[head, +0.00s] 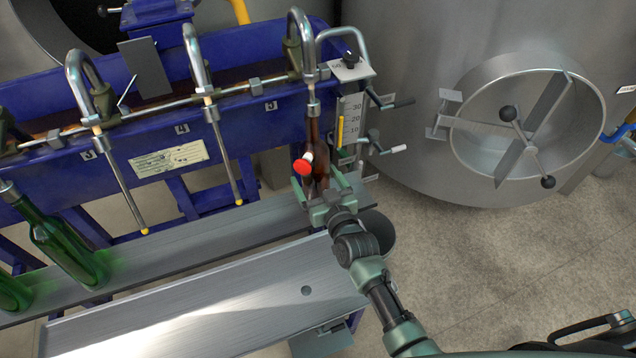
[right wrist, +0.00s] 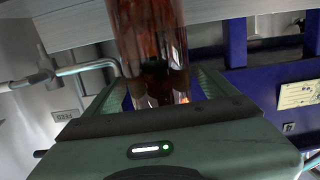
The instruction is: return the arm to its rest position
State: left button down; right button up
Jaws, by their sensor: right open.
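My right gripper (head: 325,188) is at the near side of a brown bottle (head: 312,135), its jaws open with a finger on each side of the bottle's lower part. The bottle stands upright below the rightmost filling spout (head: 303,50), with the spout's tube at its neck. In the right wrist view the brown bottle (right wrist: 150,45) rises between the two fingers of the open gripper (right wrist: 160,92). I cannot tell whether either finger touches the glass. My left gripper is not in view.
Green bottles (head: 65,240) stand at left on the metal shelf (head: 200,250). The blue filler frame (head: 235,130) is behind. A large steel tank (head: 410,130) stands right; open floor (head: 500,255) lies below it.

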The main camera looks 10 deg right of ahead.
jog(key=shift+w, duration=0.15)
grip_shut()
dwell(0.4)
